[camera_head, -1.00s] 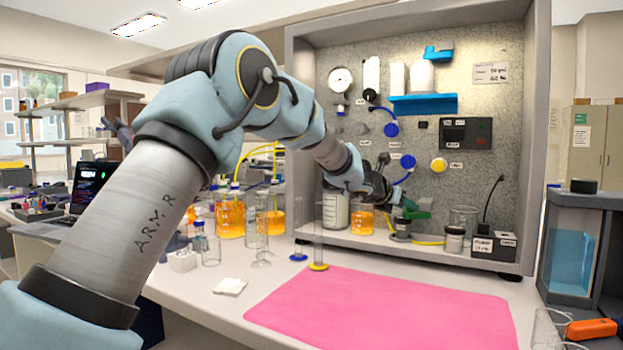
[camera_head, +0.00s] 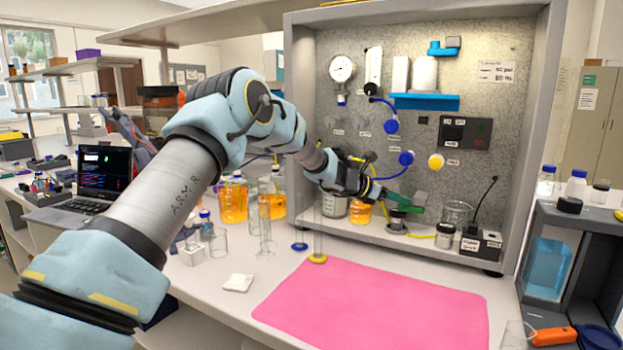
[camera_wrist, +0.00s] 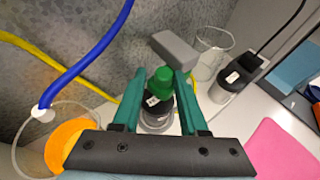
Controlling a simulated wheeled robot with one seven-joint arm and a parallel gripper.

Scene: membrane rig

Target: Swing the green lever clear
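The green lever (camera_wrist: 160,86) shows between my fingers in the wrist view, as a green upright piece over a dark, labelled round fitting (camera_wrist: 156,108). A grey block (camera_wrist: 174,50) shows just beyond it. My gripper (camera_wrist: 161,76) has its two teal fingers apart, one on each side of the lever. I see a gap at the left finger; whether the right finger touches is unclear. In the head view the green lever (camera_head: 419,199) sits above its fitting (camera_head: 397,222) on the rig's floor, and my gripper (camera_head: 392,194) reaches it from the left, partly hiding it.
A glass beaker (camera_head: 457,212), a small jar (camera_head: 445,236) and a black box (camera_head: 481,243) stand to the right. Orange bottles (camera_head: 233,202) and glass cylinders stand to the left. A blue hose (camera_wrist: 85,60) runs close by. The pink mat (camera_head: 370,301) is clear.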

